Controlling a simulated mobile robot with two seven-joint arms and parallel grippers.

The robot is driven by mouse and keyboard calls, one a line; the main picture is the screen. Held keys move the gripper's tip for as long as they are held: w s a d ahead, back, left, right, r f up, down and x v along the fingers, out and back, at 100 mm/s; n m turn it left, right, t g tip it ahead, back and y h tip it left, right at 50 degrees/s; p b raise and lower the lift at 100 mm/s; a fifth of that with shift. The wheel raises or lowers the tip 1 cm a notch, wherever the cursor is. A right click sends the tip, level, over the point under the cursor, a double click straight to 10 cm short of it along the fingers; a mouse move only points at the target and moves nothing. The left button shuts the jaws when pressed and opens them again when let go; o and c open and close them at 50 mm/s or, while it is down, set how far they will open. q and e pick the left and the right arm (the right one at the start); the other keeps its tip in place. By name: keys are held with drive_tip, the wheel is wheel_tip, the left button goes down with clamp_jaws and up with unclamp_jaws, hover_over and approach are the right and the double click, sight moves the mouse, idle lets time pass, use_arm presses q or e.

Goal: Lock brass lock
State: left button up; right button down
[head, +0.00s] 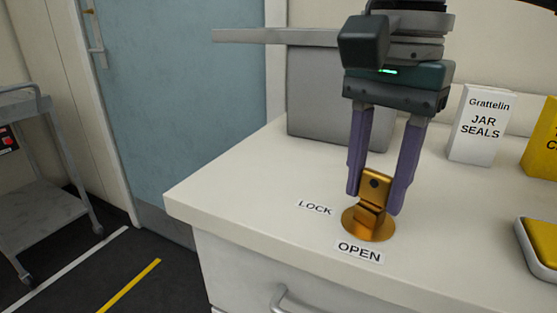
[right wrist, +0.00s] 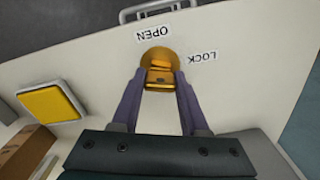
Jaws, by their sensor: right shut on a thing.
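The brass lock (head: 375,183) stands on the white counter near its front edge, a gold knob on a round gold base plate. The OPEN label (head: 360,251) lies just in front of it and the LOCK label (head: 315,207) to its left. My right gripper (head: 374,201) points down from above, with its purple fingers on either side of the knob, shut on it. The right wrist view also shows the lock (right wrist: 159,60) between the fingertips. I cannot tell exactly which label the knob faces. My left gripper is not in view.
A white JAR SEALS box (head: 481,125) and a yellow-topped pad (head: 541,243) stand to the right on the counter. A grey box (head: 318,95) stands behind the gripper. A drawer handle (head: 300,301) shows below the counter edge. A cart (head: 45,200) stands at the far left.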

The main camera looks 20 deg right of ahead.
drive_tip(key=n+b, duration=0.1)
drive_tip(key=n, duration=0.1)
drive_tip(key=shift+f+n+b, duration=0.15)
drive_tip(key=shift+n+b, duration=0.2)
drive_tip(key=shift+n, duration=0.05)
drive_tip(key=shift+n+b, duration=0.3)
drive_tip(key=shift+n, duration=0.7)
drive_tip(key=shift+c, duration=1.7)
unclamp_jaws()
